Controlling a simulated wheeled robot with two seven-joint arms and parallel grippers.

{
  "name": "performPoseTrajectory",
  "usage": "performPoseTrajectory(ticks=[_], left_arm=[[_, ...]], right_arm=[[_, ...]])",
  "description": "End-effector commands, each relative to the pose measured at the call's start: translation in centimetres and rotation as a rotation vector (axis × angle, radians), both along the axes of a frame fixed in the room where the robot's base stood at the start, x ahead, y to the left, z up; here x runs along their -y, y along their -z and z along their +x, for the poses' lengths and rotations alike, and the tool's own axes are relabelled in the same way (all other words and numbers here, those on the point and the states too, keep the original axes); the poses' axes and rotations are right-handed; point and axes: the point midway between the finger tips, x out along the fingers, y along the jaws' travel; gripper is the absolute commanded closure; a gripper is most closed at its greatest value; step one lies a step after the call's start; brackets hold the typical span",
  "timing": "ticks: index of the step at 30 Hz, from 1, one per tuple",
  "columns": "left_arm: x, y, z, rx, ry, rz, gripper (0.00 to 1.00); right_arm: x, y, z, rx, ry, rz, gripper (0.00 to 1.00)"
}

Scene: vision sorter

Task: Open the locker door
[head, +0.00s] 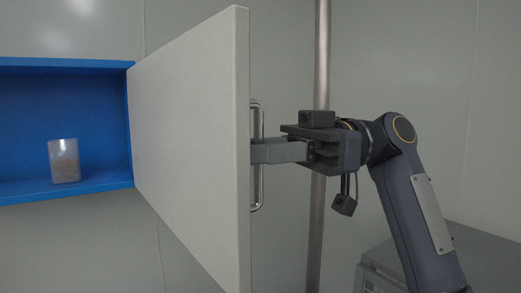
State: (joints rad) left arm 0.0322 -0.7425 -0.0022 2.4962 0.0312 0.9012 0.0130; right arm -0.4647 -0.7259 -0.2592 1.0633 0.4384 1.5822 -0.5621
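The white locker door (190,130) stands swung wide open toward me, seen at a steep angle, with its hinge side at the blue locker (60,125). A metal bar handle (257,190) runs upright on the door's outer face, on the right. My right gripper (258,152) reaches in from the right with its fingers at the middle of the handle. The fingers look shut on the bar, though their tips are partly hidden by the door edge. My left gripper is not in view.
A clear cup (64,161) with something brownish in it stands on the locker floor. A metal pole (320,65) rises behind my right gripper. A grey box-like surface (490,250) is at the lower right.

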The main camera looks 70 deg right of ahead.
Motion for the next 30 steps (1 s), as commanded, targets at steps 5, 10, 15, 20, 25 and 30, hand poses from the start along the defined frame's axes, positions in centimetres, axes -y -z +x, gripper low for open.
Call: performPoseTrajectory(ticks=[5,10,15,20,25,30], left_arm=[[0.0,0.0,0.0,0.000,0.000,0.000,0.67],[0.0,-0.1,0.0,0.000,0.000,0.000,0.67],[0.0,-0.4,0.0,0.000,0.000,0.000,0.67],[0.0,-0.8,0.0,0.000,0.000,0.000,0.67],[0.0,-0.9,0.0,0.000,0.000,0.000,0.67],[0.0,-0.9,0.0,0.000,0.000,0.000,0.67]], right_arm=[[0.1,0.0,0.0,-0.001,0.002,0.001,0.74],[1.0,-0.1,-0.9,0.002,0.002,0.002,0.74],[3.2,-0.2,-3.0,0.004,0.002,0.003,0.74],[4.9,-0.2,-4.6,0.003,0.001,0.001,0.74],[5.7,0.0,-5.4,0.000,0.002,0.001,0.74],[5.7,0.0,-5.4,-0.001,0.002,0.001,0.74]])
